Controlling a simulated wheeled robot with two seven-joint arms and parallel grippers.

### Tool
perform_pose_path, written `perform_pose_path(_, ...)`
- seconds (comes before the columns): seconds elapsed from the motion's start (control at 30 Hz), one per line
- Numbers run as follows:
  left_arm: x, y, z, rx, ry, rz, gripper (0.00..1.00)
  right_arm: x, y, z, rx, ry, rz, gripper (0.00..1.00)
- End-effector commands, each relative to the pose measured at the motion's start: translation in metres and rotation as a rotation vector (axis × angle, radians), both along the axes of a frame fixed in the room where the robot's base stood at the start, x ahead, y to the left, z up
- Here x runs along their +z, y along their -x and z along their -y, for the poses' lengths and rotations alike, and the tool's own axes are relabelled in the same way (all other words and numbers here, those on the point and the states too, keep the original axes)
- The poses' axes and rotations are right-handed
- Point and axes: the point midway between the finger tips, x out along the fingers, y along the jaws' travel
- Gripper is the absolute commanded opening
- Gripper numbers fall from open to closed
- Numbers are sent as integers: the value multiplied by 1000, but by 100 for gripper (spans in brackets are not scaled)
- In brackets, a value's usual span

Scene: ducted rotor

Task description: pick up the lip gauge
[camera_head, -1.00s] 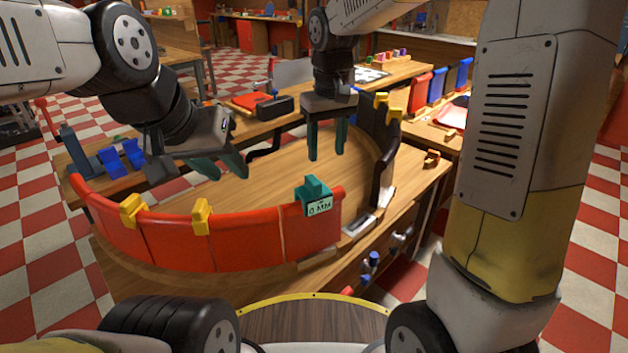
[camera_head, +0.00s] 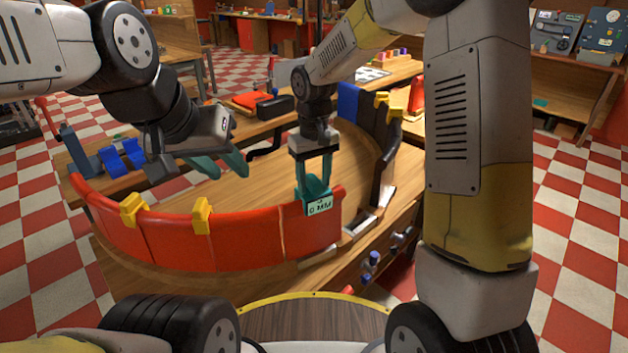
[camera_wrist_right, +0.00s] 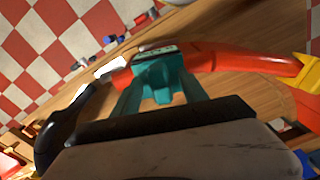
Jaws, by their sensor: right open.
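The lip gauge (camera_head: 319,203) is a teal block with a pale label, sitting on the top edge of the red curved lip (camera_head: 240,240) near its right end. My right gripper (camera_head: 314,180) points down over it, its two teal fingers open on either side of its upper part. In the right wrist view the gauge (camera_wrist_right: 160,78) sits between the fingertips, with a finger at each side; whether they touch it I cannot tell. My left gripper (camera_head: 226,165) is open and empty above the table at the left.
Yellow clips (camera_head: 202,216) straddle the red lip to the left of the gauge. A dark curved wall section (camera_head: 386,155) stands to the right. The wooden tabletop (camera_head: 270,170) inside the curve is clear. Blue-ended knobs (camera_head: 370,260) stick out at the front right.

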Motion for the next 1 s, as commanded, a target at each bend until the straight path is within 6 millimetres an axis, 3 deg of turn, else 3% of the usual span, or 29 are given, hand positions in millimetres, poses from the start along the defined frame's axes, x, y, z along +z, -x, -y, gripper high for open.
perform_pose_path(0.17, 0, 0, 0, 0, 0, 0, 36, 0, 0, 0, 0, 0, 0, 51)
perform_pose_path(0.43, 0, 0, 0, 0, 0, 0, 36, 0, 0, 0, 0, 0, 0, 0)
perform_pose_path(0.83, 0, 0, 0, 0, 0, 0, 36, 2, 0, 0, 0, 0, 1, 0)
perform_pose_path(1.0, 0, 0, 0, 0, 0, 0, 36, 14, 0, 0, 0, -1, 2, 0)
